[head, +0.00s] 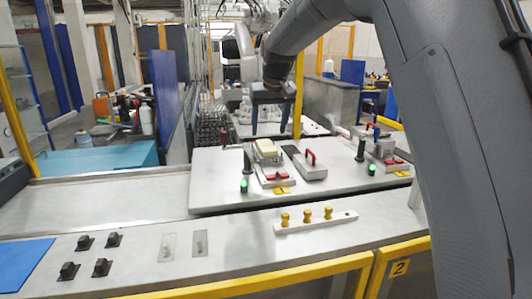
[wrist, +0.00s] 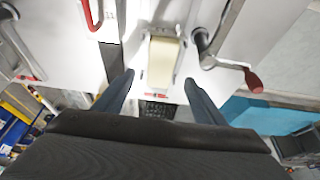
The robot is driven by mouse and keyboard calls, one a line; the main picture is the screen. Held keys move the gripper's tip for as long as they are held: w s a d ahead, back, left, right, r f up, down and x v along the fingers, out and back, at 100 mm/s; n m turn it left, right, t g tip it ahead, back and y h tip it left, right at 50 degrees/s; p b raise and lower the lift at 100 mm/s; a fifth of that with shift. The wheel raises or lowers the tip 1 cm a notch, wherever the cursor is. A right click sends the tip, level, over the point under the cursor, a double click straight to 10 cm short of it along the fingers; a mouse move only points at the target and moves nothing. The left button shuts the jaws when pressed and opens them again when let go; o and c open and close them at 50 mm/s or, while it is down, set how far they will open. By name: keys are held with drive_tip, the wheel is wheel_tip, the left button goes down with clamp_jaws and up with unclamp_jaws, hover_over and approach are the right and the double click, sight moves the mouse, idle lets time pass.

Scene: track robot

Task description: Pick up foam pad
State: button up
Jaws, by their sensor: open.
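The foam pad is a cream block (head: 266,148) lying on a light fixture on the white plate, left of centre in the head view. In the wrist view the pad (wrist: 164,55) shows ahead, between the lines of my fingers. My gripper (head: 275,128) is open and empty, with its dark blue fingers pointing down. It appears above and behind the pad in the head view. In the wrist view my gripper's fingertips (wrist: 159,79) lie either side of the pad's near end, apparently without touching it.
A crank with a red knob (wrist: 253,81) stands close beside the pad. A block with a red handle (head: 310,158) is to the right. A second clamp fixture (head: 386,148) stands farther right. A rail with yellow knobs (head: 315,221) lies in front.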

sight(267, 146)
drive_tip(key=shift+s+p+x, duration=0.2)
drive_tip(key=shift+p+x, duration=0.4)
drive_tip(key=shift+x, duration=0.95)
drive_tip(key=shift+s+p+x, duration=0.2)
drive_tip(key=shift+p+x, duration=0.4)
drive_tip(key=shift+x, duration=0.9)
drive_tip(key=shift+f, duration=0.2)
drive_tip(key=c, duration=1.1)
